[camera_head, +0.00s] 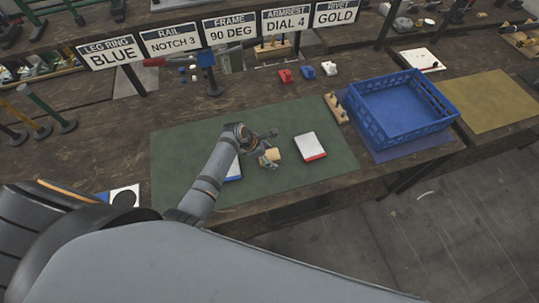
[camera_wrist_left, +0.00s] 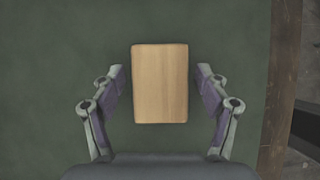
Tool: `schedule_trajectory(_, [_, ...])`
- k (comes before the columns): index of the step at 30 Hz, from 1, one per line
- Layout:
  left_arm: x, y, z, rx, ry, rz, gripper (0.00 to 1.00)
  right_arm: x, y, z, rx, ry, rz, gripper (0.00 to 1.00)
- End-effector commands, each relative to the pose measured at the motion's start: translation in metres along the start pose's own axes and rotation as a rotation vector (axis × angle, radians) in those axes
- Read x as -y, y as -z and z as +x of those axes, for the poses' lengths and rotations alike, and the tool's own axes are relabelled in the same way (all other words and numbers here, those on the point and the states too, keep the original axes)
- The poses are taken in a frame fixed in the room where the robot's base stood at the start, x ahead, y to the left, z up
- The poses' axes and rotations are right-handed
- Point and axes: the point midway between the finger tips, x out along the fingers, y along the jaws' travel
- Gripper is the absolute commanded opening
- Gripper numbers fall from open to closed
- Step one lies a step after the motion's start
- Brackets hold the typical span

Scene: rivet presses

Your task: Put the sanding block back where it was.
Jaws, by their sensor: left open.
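The sanding block looks to be the tan, wood-coloured block (camera_wrist_left: 160,83) lying on the green mat (camera_wrist_left: 60,60). In the head view the block (camera_head: 272,154) sits on the green mat (camera_head: 325,174), right by my left gripper (camera_head: 268,159). In the left wrist view my left gripper (camera_wrist_left: 161,95) is open, with one finger on each side of the block and a visible gap on both sides. The block's underside is hidden. My right gripper is not in view.
A white and red pad (camera_head: 310,146) lies right of the gripper, and a white and blue one (camera_head: 233,170) lies partly behind my arm. A blue crate (camera_head: 400,130) stands to the right, with a wooden peg strip (camera_head: 336,108) beside it. Signs line the back.

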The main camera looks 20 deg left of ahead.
Motion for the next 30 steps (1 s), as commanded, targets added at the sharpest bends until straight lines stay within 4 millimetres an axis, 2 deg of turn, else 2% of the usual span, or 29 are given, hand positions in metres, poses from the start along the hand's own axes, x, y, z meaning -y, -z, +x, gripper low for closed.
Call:
schedule_trajectory(4, [0.0, -0.001, -0.002, 0.0, 0.0, 0.0, 0.75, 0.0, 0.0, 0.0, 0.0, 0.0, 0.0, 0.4])
schedule_trajectory(7, [-0.001, -0.001, -0.012, 0.0, -0.003, 0.0, 0.75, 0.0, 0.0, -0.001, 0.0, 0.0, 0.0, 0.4])
schedule_trajectory(15, [-0.002, 0.0, -0.076, -0.002, -0.005, 0.003, 0.75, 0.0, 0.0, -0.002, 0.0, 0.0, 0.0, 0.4])
schedule_trajectory(21, [-0.001, 0.0, -0.112, -0.001, -0.003, 0.002, 0.75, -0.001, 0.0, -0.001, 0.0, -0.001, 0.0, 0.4])
schedule_trajectory(25, [0.0, -0.001, -0.121, -0.001, 0.0, 0.0, 0.75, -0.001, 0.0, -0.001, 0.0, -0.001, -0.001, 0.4])
schedule_trajectory(30, [0.0, -0.001, -0.122, 0.0, 0.001, 0.0, 0.75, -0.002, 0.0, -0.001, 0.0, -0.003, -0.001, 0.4])
